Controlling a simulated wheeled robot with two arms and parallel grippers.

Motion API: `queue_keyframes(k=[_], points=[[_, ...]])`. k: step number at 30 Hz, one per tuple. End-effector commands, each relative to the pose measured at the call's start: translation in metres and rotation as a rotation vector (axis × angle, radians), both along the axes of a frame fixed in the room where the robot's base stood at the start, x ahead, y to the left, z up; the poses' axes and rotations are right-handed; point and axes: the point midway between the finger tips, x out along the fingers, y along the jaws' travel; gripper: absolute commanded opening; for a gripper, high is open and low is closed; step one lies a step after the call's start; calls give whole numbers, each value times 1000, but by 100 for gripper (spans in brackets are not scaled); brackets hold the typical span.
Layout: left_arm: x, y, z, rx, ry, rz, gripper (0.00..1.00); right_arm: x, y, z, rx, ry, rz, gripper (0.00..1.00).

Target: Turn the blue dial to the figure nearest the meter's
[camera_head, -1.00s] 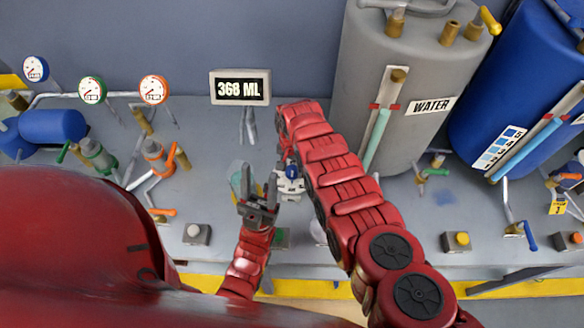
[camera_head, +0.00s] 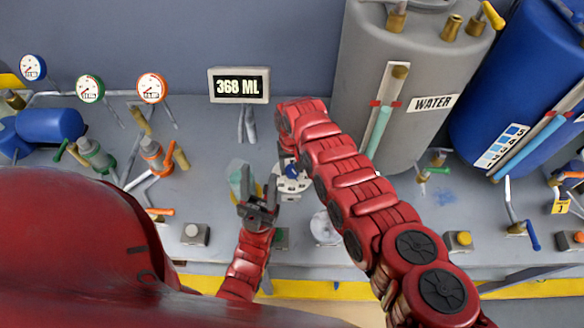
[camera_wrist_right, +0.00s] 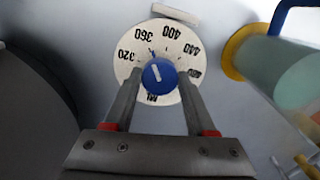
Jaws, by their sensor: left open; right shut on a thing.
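The meter (camera_head: 239,86) reads 368 ML at the back of the bench. The blue dial (camera_head: 291,171) sits on a round white plate (camera_head: 292,186) below it. In the right wrist view, the blue dial (camera_wrist_right: 158,76) has a white mark pointing up and slightly left, between 360 and 400. Its plate (camera_wrist_right: 133,58) also shows 320 and 440; one figure at the right is partly hidden. My right gripper (camera_wrist_right: 158,82) is shut on the dial, a finger on each side. My left gripper (camera_head: 258,186) is open and empty, left of the dial plate.
A translucent greenish vessel (camera_head: 237,172) stands behind my left gripper. The grey WATER tank (camera_head: 405,60) and a blue tank (camera_head: 515,80) stand at the right. Gauges (camera_head: 151,88), valves and a blue cylinder (camera_head: 50,126) are at the left. Buttons (camera_head: 196,234) line the front edge.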

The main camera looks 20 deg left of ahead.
Motion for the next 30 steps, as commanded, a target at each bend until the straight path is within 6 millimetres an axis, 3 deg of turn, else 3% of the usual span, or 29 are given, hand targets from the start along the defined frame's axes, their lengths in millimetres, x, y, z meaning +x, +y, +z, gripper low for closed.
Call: queue_keyframes(k=[22,23,27,30], points=[[0,0,-4,0,0,0,50,-1,0,-1,-1,2,99,1],[0,0,-4,0,0,0,50,-1,0,-1,-1,2,99,60],[0,0,-4,0,0,0,50,0,0,0,0,1,99,85],[0,0,-4,0,0,0,50,0,0,0,0,1,99,86]])
